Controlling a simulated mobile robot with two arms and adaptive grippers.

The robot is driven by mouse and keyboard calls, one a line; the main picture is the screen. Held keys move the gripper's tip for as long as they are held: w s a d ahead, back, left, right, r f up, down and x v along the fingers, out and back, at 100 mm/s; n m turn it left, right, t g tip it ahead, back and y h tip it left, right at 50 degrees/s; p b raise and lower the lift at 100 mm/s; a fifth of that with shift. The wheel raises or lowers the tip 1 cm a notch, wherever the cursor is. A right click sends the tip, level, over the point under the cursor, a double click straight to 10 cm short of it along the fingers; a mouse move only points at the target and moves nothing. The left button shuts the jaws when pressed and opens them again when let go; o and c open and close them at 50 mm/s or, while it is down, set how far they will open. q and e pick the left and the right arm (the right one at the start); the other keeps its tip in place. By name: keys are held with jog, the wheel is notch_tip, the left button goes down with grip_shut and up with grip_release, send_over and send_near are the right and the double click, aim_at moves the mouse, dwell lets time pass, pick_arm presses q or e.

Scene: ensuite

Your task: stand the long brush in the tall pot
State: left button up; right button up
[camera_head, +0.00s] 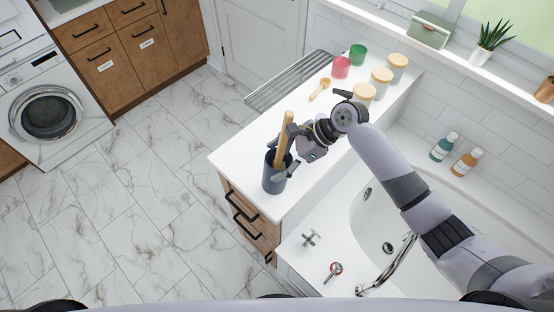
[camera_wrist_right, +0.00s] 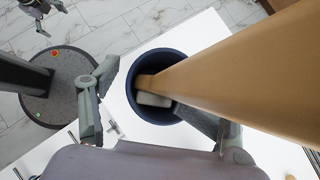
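The long brush (camera_head: 284,138) has a tan wooden handle and stands in the tall dark blue pot (camera_head: 274,177) on the white counter, leaning slightly. In the right wrist view the handle (camera_wrist_right: 235,70) slopes down into the pot (camera_wrist_right: 126,92), and a pale block, perhaps the brush head (camera_wrist_right: 152,98), shows inside it. My right gripper (camera_head: 287,152) is beside the pot and handle. Its fingers are spread wide apart in the wrist view (camera_wrist_right: 155,108), not closed on the handle. What looks like my left gripper (camera_wrist_right: 45,12) shows small at the wrist view's top left.
Several lidded jars (camera_head: 382,78), a pink cup (camera_head: 341,67), a green cup (camera_head: 357,54) and a wooden scoop (camera_head: 320,89) stand or lie further back on the counter. The bathtub (camera_head: 365,220) with taps lies to the right. Tiled floor is clear at left.

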jog(key=v, duration=1.1)
jog(key=shift+d, duration=0.25)
jog(key=shift+r, duration=0.1)
jog(key=shift+s, duration=0.15)
